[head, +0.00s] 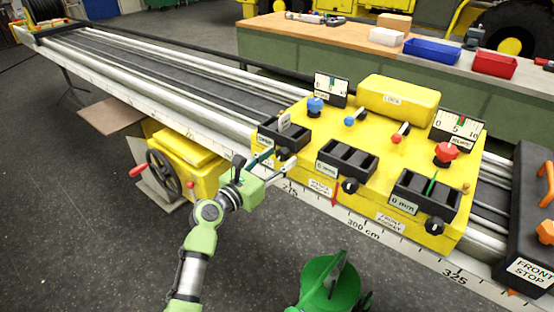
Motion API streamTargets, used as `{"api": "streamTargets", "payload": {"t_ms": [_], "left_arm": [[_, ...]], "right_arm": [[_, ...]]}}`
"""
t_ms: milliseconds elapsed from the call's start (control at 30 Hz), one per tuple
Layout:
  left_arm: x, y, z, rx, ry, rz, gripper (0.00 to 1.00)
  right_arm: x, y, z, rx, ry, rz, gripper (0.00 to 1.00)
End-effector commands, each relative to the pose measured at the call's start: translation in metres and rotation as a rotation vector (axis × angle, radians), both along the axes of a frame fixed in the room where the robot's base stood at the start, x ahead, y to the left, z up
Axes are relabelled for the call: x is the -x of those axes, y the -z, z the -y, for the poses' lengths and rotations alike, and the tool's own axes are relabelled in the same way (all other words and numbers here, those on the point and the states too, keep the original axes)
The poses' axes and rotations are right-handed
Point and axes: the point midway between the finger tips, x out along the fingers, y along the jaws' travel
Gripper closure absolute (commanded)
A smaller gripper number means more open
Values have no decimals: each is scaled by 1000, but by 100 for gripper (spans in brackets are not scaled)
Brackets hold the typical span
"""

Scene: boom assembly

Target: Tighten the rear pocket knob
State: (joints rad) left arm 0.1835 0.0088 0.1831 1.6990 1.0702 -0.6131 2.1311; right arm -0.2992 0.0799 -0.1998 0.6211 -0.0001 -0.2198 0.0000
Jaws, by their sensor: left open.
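The yellow carriage (312,195) sits on the long rail bed. The leftmost black pocket (290,137) on it, furthest from the front stop, holds a small pale piece (285,121) standing up. A dark knob (284,153) shows at this pocket's front, partly covered by my gripper. My left gripper (279,159) is open, with its fingers at the knob; I cannot tell whether they touch it. The middle pocket (347,158) and the front pocket (424,195) have black knobs (349,186) and (434,226) below them. A green strip (431,184) stands in the front pocket. My right gripper is not in view.
Blue and red levers (349,121) (396,139), a red knob (446,152) and gauges stand on the carriage top. The black front stop (532,235) is at right. A handwheel (163,174) is below the rail at left. Dark floor in front is mostly open.

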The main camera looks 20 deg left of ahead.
Motion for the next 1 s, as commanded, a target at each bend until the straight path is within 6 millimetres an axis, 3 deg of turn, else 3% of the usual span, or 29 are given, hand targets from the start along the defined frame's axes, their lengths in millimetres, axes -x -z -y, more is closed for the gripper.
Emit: {"api": "streamTargets", "payload": {"t_ms": [200, 333, 367, 733, 1000], "left_arm": [[0, 0, 0, 0, 0, 0, 58], [0, 0, 0, 0, 0, 0, 91], [0, 0, 0, 0, 0, 0, 94], [0, 0, 0, -37, 1, 13, 94], [0, 0, 0, -190, 1, 69, 94]], "right_arm": [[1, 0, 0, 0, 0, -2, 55], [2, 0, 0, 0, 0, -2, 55], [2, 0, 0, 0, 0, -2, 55], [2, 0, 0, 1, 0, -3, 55], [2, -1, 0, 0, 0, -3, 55]]}}
